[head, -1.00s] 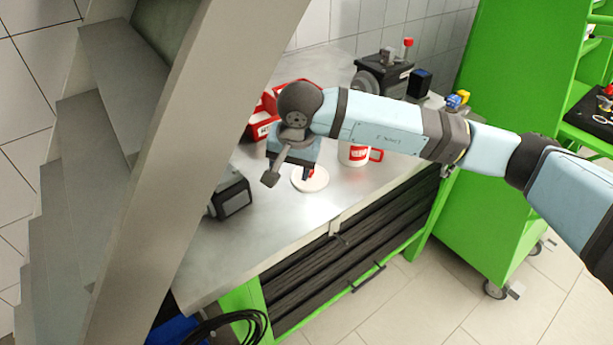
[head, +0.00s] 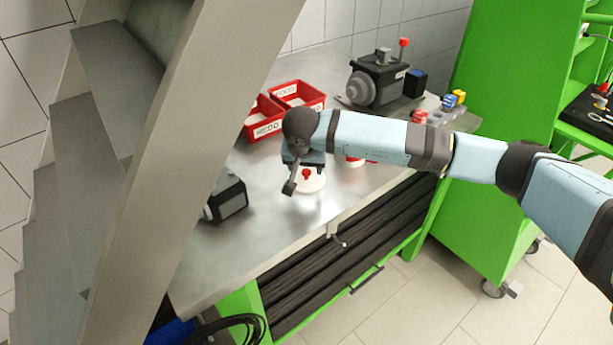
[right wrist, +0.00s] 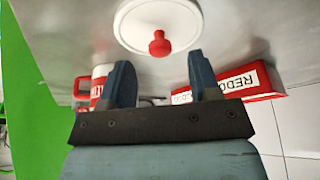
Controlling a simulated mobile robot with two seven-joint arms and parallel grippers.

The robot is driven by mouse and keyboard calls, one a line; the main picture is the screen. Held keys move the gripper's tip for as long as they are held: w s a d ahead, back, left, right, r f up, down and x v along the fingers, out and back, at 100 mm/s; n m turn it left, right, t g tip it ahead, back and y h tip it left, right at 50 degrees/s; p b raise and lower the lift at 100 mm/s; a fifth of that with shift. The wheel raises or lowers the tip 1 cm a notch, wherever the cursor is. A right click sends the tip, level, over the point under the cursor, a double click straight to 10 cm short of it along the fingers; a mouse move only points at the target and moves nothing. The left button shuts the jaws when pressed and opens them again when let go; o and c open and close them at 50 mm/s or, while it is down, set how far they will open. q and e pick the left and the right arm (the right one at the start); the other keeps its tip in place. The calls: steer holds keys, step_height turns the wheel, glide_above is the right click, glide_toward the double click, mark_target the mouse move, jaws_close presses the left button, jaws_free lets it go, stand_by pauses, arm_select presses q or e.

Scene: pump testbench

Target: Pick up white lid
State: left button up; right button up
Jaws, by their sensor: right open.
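The white lid (head: 313,184) is a round disc with a red knob, lying on the metal workbench in the head view. It also shows in the right wrist view (right wrist: 176,20), with its knob toward the gripper. My right gripper (head: 298,176) is just above and beside the lid in the head view, covering part of it. In the right wrist view the right gripper (right wrist: 158,72) has two blue-grey fingers spread apart, with nothing between them. The lid and knob are beyond the fingertips. My left gripper is not in view.
A white-red mug (head: 353,160) stands behind my right arm. Red bins (head: 264,122) and a dark pump (head: 380,80) are further back on the bench. A dark device (head: 230,196) is left of the lid. A large grey beam (head: 190,130) blocks the left side.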

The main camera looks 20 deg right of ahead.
mark_target(307, 171)
steer(key=shift+x, duration=1.55)
steer(key=c, duration=0.9)
